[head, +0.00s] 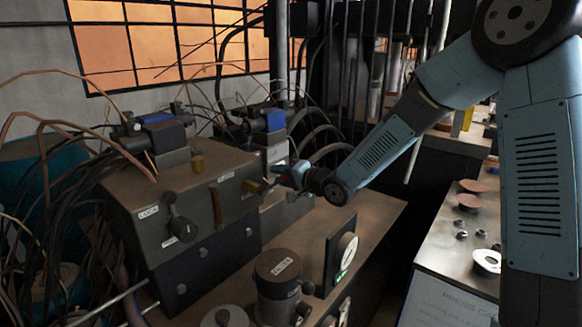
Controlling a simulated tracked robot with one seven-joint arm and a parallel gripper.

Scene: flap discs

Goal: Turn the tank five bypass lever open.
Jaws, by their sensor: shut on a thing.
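A dark metal valve block (180,170) stands on a bench at the left, with small white labels too small to read surely. My gripper (276,180) reaches in from the right and is shut at the lever's outer end. The fingers are small and dark in the head view, and the exact contact is hard to see. I cannot tell from the labels whether this is the tank five bypass lever.
A black knob (182,229) is on the block's front. Cables and hoses crowd the left and back. A bench with discs (487,262) is at the right.

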